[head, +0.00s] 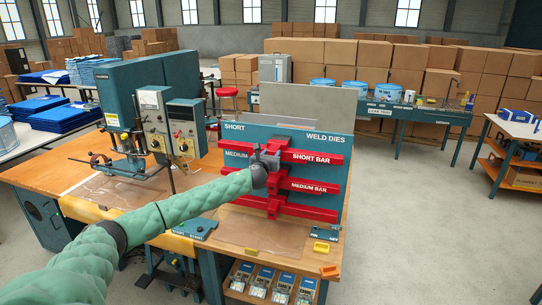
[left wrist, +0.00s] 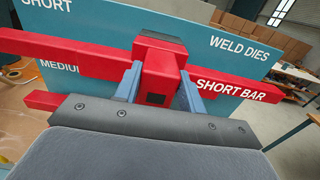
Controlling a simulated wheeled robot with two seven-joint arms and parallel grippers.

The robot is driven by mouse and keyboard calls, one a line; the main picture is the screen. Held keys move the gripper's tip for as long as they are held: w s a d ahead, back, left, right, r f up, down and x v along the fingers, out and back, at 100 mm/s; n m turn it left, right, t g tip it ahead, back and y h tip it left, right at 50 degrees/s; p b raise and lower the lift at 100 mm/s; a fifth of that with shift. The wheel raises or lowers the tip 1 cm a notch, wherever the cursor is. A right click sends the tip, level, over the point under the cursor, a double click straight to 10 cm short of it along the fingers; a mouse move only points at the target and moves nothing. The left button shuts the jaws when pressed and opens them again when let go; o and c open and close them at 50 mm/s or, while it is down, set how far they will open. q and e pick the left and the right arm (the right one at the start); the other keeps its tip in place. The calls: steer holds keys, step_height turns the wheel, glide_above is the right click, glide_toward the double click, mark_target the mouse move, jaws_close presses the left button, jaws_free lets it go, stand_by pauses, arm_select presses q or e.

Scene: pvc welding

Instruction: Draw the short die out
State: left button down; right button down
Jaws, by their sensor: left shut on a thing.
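The short die is a red bar marked "SHORT BAR" (left wrist: 232,88) with a block (left wrist: 157,75) at its middle. It lies across the front of the blue-green "WELD DIES" board (head: 328,140). My left gripper (left wrist: 157,92) has its two blue fingers on either side of the block and is shut on it. In the head view the left gripper (head: 266,160) covers the bar's middle, and the bar's right part (head: 318,157) shows beside it. A medium bar (head: 315,187) sits below, with another red bar under that. My right gripper is not in view.
The board stands on a wooden bench (head: 228,247). A green welding machine (head: 150,100) stands to the left on the bench.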

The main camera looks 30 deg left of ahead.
arm_select(q)
steer(key=c, duration=0.8)
jaws_free()
steer(key=shift+r, duration=0.1)
steer(key=shift+o, duration=0.2)
steer(key=shift+f, duration=0.2)
steer(key=b+v, duration=0.4)
steer(key=v, duration=0.3)
steer(key=shift+s, duration=0.4)
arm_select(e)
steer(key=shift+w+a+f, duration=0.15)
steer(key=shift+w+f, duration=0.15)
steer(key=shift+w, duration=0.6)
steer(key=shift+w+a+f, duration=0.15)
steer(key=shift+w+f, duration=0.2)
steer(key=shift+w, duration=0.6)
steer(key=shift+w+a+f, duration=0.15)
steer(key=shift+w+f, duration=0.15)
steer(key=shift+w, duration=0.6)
arm_select(q)
steer(key=shift+d+r, duration=0.1)
steer(key=shift+r, duration=0.05)
